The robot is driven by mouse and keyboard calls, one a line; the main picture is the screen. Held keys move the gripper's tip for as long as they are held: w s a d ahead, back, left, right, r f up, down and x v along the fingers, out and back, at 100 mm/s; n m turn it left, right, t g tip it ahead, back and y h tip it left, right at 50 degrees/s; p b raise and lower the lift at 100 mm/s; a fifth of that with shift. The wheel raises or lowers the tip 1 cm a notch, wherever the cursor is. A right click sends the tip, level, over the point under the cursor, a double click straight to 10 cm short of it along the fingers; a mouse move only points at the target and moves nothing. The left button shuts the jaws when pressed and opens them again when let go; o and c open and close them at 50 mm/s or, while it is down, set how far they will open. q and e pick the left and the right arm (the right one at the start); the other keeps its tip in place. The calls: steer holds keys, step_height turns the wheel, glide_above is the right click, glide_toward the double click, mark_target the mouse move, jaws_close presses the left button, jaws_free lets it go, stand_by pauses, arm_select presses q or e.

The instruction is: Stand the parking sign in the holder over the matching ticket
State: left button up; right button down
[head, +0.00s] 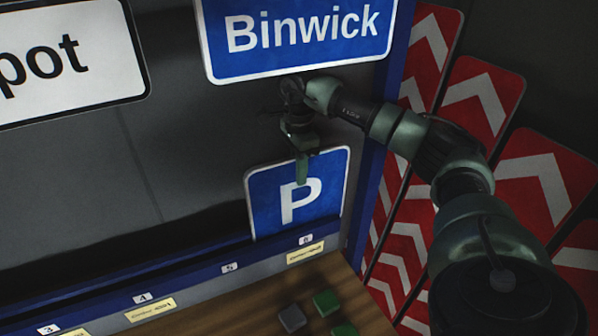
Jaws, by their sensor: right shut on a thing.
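The blue parking sign (325,198) with a white P and white border stands slightly tilted at the right end of the blue holder rail (190,262). Its lower edge meets the rail, above the label 6; I cannot tell how deep it sits. My right gripper (301,180) is shut on the top part of the sign from above. Yellow tickets are on the rail front: one ticket (306,253) under label 6, another (151,309) under label 4, and part of one under label 3. No ticket shows under label 5. Their print is too small to read. My left gripper is out of view.
A blue Binwick sign (300,36) and a white sign (62,58) ending in "pot" hang on the dark back panel. Red chevron signs (532,182) lean at the right. Grey and green blocks (326,302) lie on the wooden surface in front.

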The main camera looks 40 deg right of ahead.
steer(key=shift+f, duration=0.2)
steer(key=c, duration=1.3)
jaws_free()
steer(key=shift+r+b, duration=0.3)
steer(key=shift+b, duration=0.1)
step_height(320, 180, up, 6)
steer(key=shift+r+b, duration=0.25)
steer(key=shift+b, duration=0.75)
steer(key=shift+r, duration=0.35)
